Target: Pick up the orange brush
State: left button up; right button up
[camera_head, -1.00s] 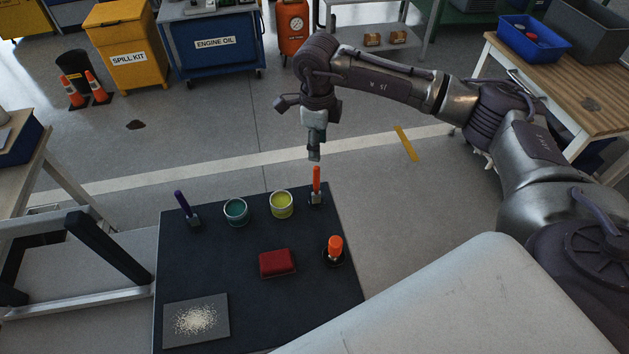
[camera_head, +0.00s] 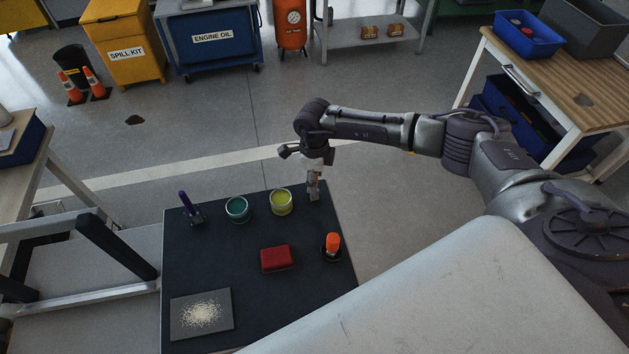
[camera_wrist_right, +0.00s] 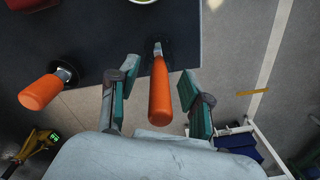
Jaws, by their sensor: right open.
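The orange brush (camera_wrist_right: 159,91) stands at the far right corner of the dark table, its handle up. In the right wrist view its handle lies between the two teal-padded fingers of my right gripper (camera_wrist_right: 157,80), with a gap on each side. In the head view my right gripper (camera_head: 313,188) is lowered over the brush and hides nearly all of it. The gripper is open and holds nothing. My left gripper is in neither view.
On the dark table (camera_head: 225,277) stand a purple-handled brush (camera_head: 186,206), a teal pot (camera_head: 237,209), a yellow-green pot (camera_head: 281,202), a red block (camera_head: 277,259), a second orange-handled item (camera_head: 332,245) and a speckled grey plate (camera_head: 202,314). Open floor lies beyond.

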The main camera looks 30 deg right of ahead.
jog(key=shift+c, duration=0.2)
grip_shut()
jog(key=shift+r, duration=0.1)
notch_tip(320, 180, up, 9)
jog(key=b, duration=0.2)
jog(key=shift+b, duration=0.4)
jog(key=shift+r, duration=0.45)
